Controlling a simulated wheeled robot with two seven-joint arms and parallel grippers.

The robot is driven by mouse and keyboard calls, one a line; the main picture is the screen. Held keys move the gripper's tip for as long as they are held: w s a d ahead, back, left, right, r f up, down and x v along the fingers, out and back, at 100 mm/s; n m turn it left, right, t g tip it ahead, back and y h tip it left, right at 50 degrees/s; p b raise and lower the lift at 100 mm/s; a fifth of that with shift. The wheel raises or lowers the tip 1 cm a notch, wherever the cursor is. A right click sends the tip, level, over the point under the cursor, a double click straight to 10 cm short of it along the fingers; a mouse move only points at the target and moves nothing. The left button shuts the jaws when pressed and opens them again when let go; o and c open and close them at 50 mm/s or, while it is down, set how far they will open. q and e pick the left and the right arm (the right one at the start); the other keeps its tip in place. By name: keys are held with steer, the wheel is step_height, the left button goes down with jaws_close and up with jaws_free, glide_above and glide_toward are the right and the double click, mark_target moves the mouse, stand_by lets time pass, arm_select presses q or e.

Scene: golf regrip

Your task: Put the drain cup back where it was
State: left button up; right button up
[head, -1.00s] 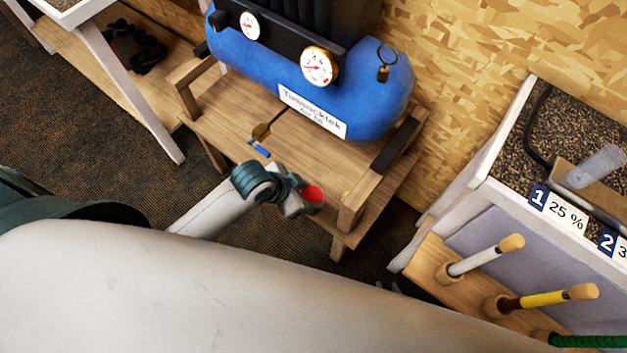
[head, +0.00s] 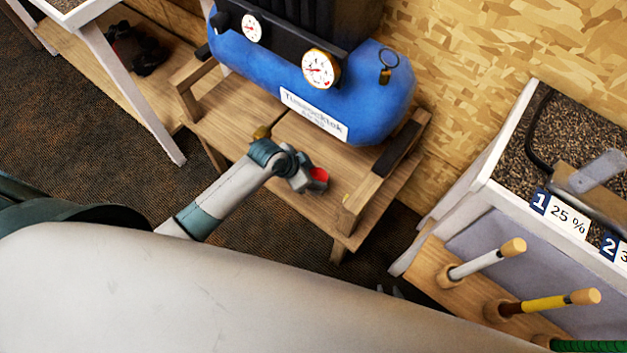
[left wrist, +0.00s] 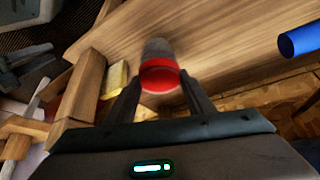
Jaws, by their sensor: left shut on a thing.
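The drain cup (head: 319,175) shows as a small red piece at the tip of my left gripper (head: 308,181) in the head view. In the left wrist view the cup (left wrist: 159,74) has a red band and a grey far end, and sits between the two fingers of the left gripper (left wrist: 161,88). The left gripper is shut on it, above the wooden stand (head: 235,105) in front of the blue compressor tank (head: 355,90). A brass fitting (head: 262,132) under the tank is partly hidden by my left wrist. My right gripper is not in view.
A blue cylinder (left wrist: 302,39) shows at the right of the left wrist view. A small yellow block (left wrist: 116,79) lies by the stand's wooden post (left wrist: 84,88).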

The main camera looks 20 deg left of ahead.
arm_select(q)
steer(key=shift+f, duration=1.95)
steer(key=shift+f, duration=0.1)
steer(key=o, duration=1.4)
steer(key=shift+o, duration=0.2)
steer(key=shift+s+r, duration=0.1)
steer(key=shift+r, duration=0.1)
steer(key=v, duration=1.1)
steer(key=shift+a+r+p, duration=0.2)
steer(key=shift+r+p, duration=0.1)
steer(key=shift+p, duration=0.05)
arm_select(e)
steer(key=shift+w+a+r+t, duration=0.3)
steer(key=shift+w+a+r, duration=0.05)
steer(key=shift+w+a, duration=0.1)
arm_select(q)
steer(key=shift+s, duration=0.15)
arm_select(e)
steer(key=shift+s, duration=0.2)
